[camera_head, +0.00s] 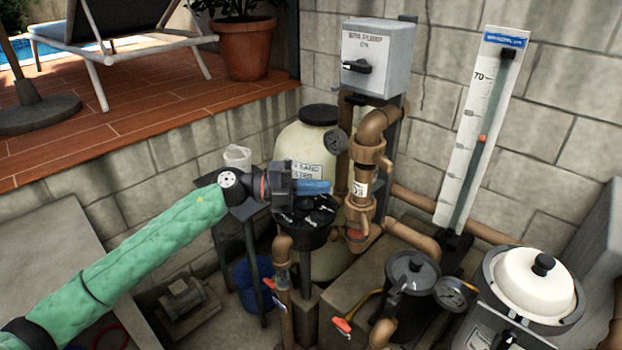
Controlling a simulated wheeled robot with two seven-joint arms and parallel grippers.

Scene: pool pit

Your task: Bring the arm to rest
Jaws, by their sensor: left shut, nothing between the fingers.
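My left arm comes in from the left in a green sleeve. My left gripper (312,187) is at the middle of the view, shut, with nothing held between its fingers. It shows just above the black multi-handled valve top (304,215) and in front of the cream filter tank (305,145). I cannot tell whether it touches the valve top. My right gripper is not in view.
Brown pipes (365,170) stand close to the right of my left gripper, with a pressure gauge (336,141) and a grey switch box (377,58) above. A small table (252,211) with a white cup (238,158) is behind my wrist. A black-lidded strainer (412,270) stands at front right.

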